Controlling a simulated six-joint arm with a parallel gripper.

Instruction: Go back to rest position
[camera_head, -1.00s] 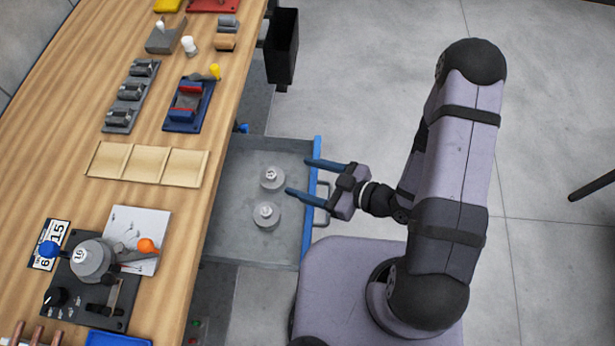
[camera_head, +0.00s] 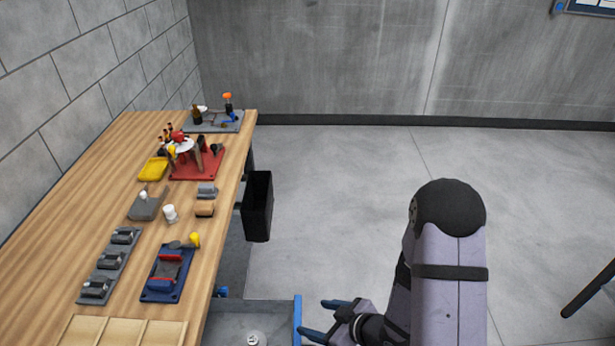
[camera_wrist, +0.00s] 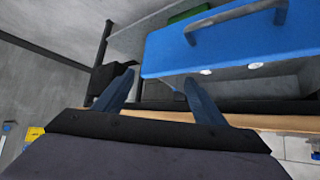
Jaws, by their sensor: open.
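My gripper (camera_head: 318,318) is at the bottom of the head view, with its blue fingers spread and nothing between them. It is beside the blue front edge of an open grey drawer (camera_head: 240,312), on the drawer's right side. The drawer is cut off by the frame's lower edge, and one grey round piece (camera_head: 253,339) shows in it. In the wrist view my gripper (camera_wrist: 158,84) is open and empty, and the blue drawer front (camera_wrist: 260,45) with its handle fills the upper right.
The wooden workbench (camera_head: 65,235) on the left holds a blue vise-like fixture (camera_head: 167,272), a grey fixture strip (camera_head: 110,265), a red board (camera_head: 200,165) and a tan tray (camera_head: 125,333). A black bin (camera_head: 257,205) hangs on its right side. The floor to the right is mostly clear.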

